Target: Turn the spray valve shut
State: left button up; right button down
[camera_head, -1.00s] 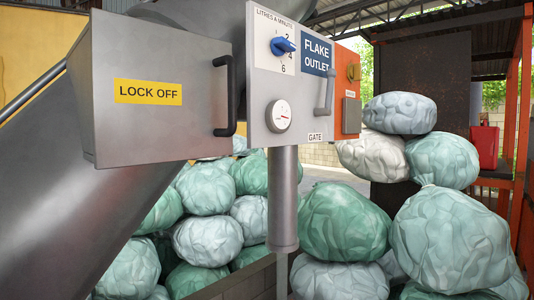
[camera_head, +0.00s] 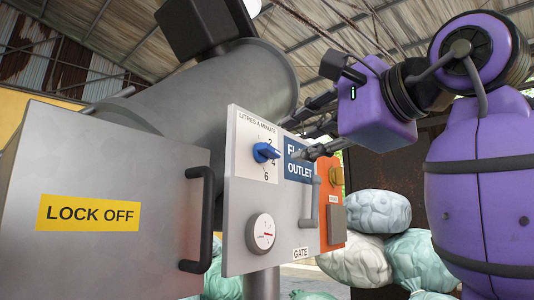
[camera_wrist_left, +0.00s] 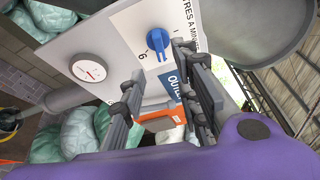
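The spray valve is a blue knob (camera_head: 265,152) on a white dial plate marked "LITRES A MINUTE", with 2, 4 and 6 legible. Its handle juts out beside the 4. My left gripper (camera_head: 291,139) is open in front of the panel, fingertips just right of the knob in the head view, partly covering the blue "FLAKE OUTLET" sign. In the left wrist view the knob (camera_wrist_left: 161,42) lies just beyond the spread fingers (camera_wrist_left: 156,65), with nothing between them. The fingers look apart from it, though the exact gap is unclear. My right gripper is out of view.
A grey "LOCK OFF" box (camera_head: 90,180) with a black handle (camera_head: 200,220) stands left of the panel. A round gauge (camera_head: 262,233), a grey gate handle (camera_head: 309,203) and an orange box (camera_head: 331,205) are nearby. Bulging sacks (camera_head: 372,211) are stacked behind.

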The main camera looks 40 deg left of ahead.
aim_at(272, 150)
pick_arm(q)
jog(key=x, duration=0.4)
jog(key=s+x, duration=0.1)
jog(key=x, duration=0.2)
jog(key=shift+s+a+r, duration=0.1)
jog(key=shift+a+r, duration=0.1)
jog(key=shift+a, duration=0.1)
jog(key=shift+c, duration=0.2)
grip_shut()
